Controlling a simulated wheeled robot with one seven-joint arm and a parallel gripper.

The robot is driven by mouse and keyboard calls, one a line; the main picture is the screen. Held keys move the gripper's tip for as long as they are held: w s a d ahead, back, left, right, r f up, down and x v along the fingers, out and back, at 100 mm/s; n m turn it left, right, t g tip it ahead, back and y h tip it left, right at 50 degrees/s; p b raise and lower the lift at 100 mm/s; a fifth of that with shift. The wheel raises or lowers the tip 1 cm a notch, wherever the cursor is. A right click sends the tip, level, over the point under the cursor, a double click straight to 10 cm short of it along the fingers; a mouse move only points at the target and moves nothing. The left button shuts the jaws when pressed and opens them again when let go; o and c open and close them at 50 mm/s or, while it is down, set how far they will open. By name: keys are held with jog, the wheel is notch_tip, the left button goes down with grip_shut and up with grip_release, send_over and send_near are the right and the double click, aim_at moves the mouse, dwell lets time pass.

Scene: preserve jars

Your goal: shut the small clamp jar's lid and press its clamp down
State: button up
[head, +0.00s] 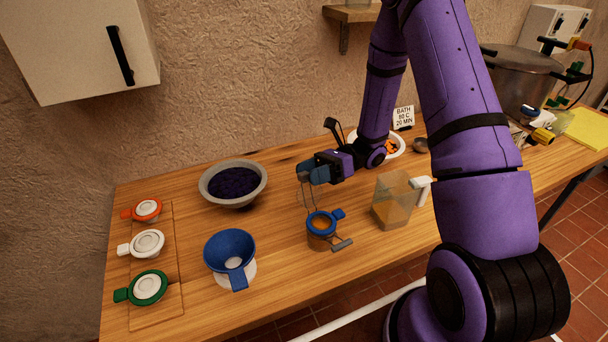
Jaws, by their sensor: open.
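The small clamp jar (321,242) stands upright near the middle of the table, with a blue ring around its mouth and a blue tab at the right. Its clear lid (306,192) seems to stand raised at the back of the jar; its outline is faint. The grey-ended clamp lever (342,245) hangs out at the jar's front right. My gripper (308,172) is open, just above and behind the raised lid, reaching in from the right. Whether a fingertip touches the lid I cannot tell.
A measuring jug (392,203) stands close at the jar's right. A blue funnel (229,250) and a bowl of dark fruit (232,171) are to the left. Several lidded pieces lie on a board (172,225) at far left. A plate (392,143) is behind my wrist.

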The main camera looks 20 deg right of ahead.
jog(key=shift+s+a, duration=0.1)
jog(key=shift+a, duration=0.9)
